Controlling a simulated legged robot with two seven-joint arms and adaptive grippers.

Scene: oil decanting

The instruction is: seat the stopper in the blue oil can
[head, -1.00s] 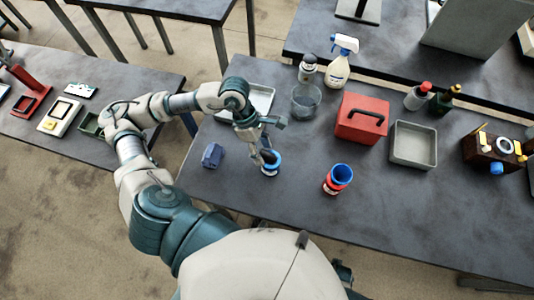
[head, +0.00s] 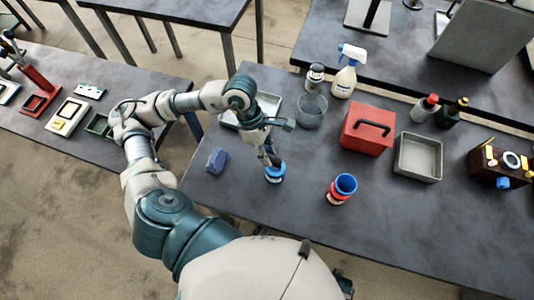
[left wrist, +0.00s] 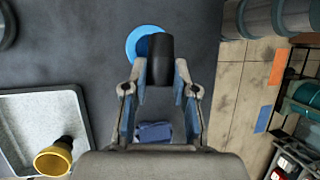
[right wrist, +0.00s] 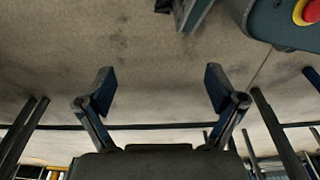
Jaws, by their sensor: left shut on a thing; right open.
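The blue oil can (head: 275,175) stands upright near the front edge of the middle table. My left gripper (head: 270,158) is just above its blue top. In the left wrist view, the left gripper (left wrist: 160,88) is shut on a dark, cylindrical stopper (left wrist: 160,60). The can's round blue top (left wrist: 140,38) shows behind the stopper, offset to its upper left and partly hidden by it. I cannot tell whether the stopper touches the can. My right gripper (right wrist: 162,90) is open and empty, with bare floor behind it.
A red can with a blue top (head: 343,188) stands to the right. A blue block (head: 217,160) lies to the left. Behind are a clear beaker (head: 311,110), a red toolbox (head: 366,128) and a grey tray (head: 418,157). The table's front right is clear.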

